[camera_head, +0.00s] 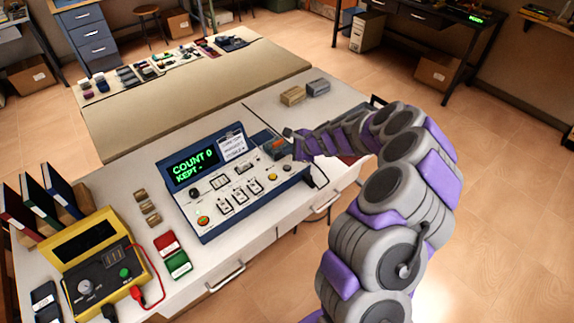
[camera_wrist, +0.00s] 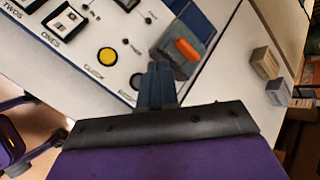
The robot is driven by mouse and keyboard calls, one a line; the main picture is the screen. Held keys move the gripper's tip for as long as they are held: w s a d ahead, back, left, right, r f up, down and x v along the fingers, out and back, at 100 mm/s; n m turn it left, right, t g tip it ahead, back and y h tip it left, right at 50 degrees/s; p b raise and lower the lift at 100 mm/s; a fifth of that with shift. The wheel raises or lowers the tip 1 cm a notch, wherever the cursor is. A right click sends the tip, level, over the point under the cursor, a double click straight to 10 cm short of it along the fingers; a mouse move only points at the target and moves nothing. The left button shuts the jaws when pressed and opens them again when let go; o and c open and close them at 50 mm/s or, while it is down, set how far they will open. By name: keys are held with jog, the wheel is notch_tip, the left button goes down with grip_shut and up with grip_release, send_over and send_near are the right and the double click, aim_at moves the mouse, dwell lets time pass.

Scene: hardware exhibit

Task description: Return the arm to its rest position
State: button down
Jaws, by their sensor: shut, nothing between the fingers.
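My arm, grey and purple, reaches in from the right of the head view, bent toward the bench. My gripper (camera_wrist: 157,85) is shut with nothing between its fingers; in the head view its tip (camera_head: 290,134) is small and partly hard to make out. I cannot tell whether the fingers touch the panel. The panel's green display reads "COUNT 0" and "KEPT -". A yellow button (camera_wrist: 107,56) lies left of the fingers.
A yellow tester (camera_head: 92,268) with red and black leads stands at the left, near upright binders (camera_head: 38,195). Red and green boxes (camera_head: 172,255) lie between tester and panel. Tan and grey blocks (camera_head: 305,91) sit behind the gripper. Open floor (camera_head: 500,200) lies right of my arm.

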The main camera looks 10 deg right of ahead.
dwell(0.6)
jog(key=s+a+r+n+g+y, duration=0.2)
jog(key=s+a+r+n, duration=0.4)
jog(key=a+r, duration=0.35)
jog(key=s+a+r+n+g, duration=0.2)
jog(key=s+r+n, duration=0.15)
jog(key=s, duration=0.35)
jog(key=s+a+r+n+g, duration=0.1)
jog(key=s+a+r+n, duration=0.2)
jog(key=s, duration=0.4)
jog(key=s+d+n+g+h, duration=0.1)
jog(key=s+d, duration=0.3)
jog(key=s, duration=0.5)
jog(key=s+d+r+n+g+h, duration=0.1)
jog(key=s+d+n+h, duration=0.2)
jog(key=s, duration=0.7)
jog(key=s+d+n+g+h, duration=0.1)
jog(key=s+d+n+h, duration=0.1)
jog(key=s+d+h, duration=0.2)
jog(key=s+d, duration=0.3)
jog(key=s, duration=0.3)
jog(key=shift+r+g, duration=0.25)
jog(key=shift+g, duration=0.15)
